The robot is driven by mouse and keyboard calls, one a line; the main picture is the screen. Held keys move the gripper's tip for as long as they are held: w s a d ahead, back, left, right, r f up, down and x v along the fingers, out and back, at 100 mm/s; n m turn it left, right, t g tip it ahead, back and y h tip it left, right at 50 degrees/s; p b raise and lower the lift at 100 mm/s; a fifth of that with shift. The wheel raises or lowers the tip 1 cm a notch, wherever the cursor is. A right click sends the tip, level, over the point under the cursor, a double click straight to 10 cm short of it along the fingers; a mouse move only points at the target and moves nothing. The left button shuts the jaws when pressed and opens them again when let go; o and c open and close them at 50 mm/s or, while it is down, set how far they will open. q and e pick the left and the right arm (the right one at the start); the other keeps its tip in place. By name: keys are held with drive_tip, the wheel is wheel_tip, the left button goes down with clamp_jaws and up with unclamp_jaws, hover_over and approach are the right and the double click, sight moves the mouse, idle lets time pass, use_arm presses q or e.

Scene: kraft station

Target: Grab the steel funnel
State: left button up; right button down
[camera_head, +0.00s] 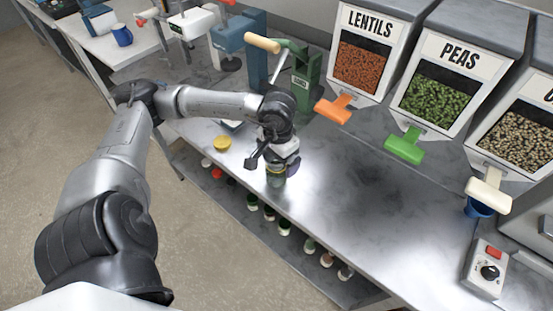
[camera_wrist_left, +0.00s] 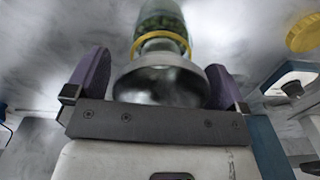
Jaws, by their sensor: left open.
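The steel funnel (camera_wrist_left: 160,85) is in the left wrist view, its wide mouth facing the camera. It sits at the neck of a glass jar with a yellow ring (camera_wrist_left: 160,45) and green contents. My left gripper (camera_wrist_left: 158,82) is open, with its purple fingers on either side of the funnel's mouth. A gap shows on each side. In the head view, my left gripper (camera_head: 281,165) is over the jar (camera_head: 276,179) near the bench's front edge. The funnel is mostly hidden there by the gripper. My right gripper is not in view.
A yellow lid (camera_head: 222,143) lies left of the jar. A green hand-cranked machine (camera_head: 305,80) and dispensers with lentils (camera_head: 360,68) and peas (camera_head: 436,101) stand behind. A control box (camera_head: 486,270) is at right. The bench middle is clear. Small jars fill the lower shelf.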

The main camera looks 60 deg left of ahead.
use_arm(q)
drive_tip(key=c, duration=1)
drive_tip(key=shift+o, duration=0.2)
drive_tip(key=shift+r, duration=0.15)
